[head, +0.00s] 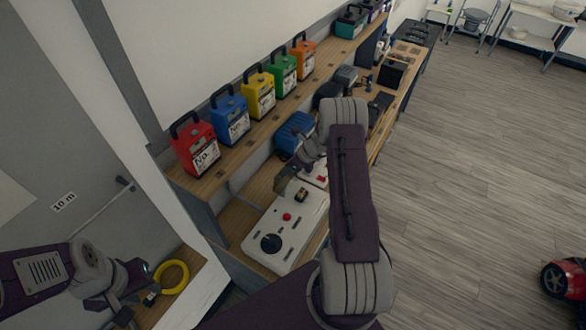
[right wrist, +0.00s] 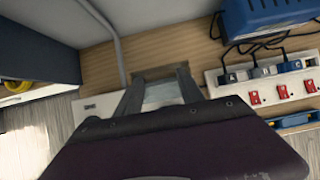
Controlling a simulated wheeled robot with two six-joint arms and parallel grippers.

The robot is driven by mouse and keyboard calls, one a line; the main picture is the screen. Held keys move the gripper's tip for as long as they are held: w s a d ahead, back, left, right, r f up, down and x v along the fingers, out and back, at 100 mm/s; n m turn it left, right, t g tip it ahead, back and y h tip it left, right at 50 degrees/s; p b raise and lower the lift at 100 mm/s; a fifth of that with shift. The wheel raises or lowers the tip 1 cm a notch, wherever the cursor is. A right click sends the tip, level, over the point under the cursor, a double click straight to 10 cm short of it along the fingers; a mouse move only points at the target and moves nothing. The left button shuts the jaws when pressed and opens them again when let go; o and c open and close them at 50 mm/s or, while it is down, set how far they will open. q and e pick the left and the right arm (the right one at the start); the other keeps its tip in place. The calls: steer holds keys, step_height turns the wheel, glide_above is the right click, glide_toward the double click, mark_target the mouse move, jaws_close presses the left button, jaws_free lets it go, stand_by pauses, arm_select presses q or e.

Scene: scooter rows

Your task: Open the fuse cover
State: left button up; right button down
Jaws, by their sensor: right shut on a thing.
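A white panel (head: 270,255) lies on the lower wooden shelf, with a black knob (head: 271,243) and a red button (head: 287,216). The see-through fuse cover (head: 284,181) stands tilted up at its far end, beside a small dark and yellow part (head: 301,195). My right gripper (head: 296,172) is at the cover, partly hidden by my arm. In the right wrist view its fingers (right wrist: 160,90) are shut on the pale, see-through cover (right wrist: 162,95). My left gripper (head: 137,307) is low at the left, away from the panel, its fingers apart and empty.
Red, blue, yellow, green and orange battery boxes (head: 232,118) stand on the upper shelf. A blue case (head: 294,134) and a power strip (right wrist: 270,87) with red switches are near the cover. A yellow ring (head: 174,278) lies near my left gripper. The floor (head: 470,180) at right is mostly clear.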

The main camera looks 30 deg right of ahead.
steer(key=shift+w+r, duration=0.15)
steer(key=shift+w, duration=0.1)
steer(key=c, duration=0.8)
jaws_free()
steer(key=shift+o, duration=0.4)
steer(key=shift+a, duration=0.1)
steer(key=shift+s+r, duration=0.25)
steer(key=b+v, duration=0.1)
steer(key=v, duration=0.7)
steer(key=shift+b, duration=0.4)
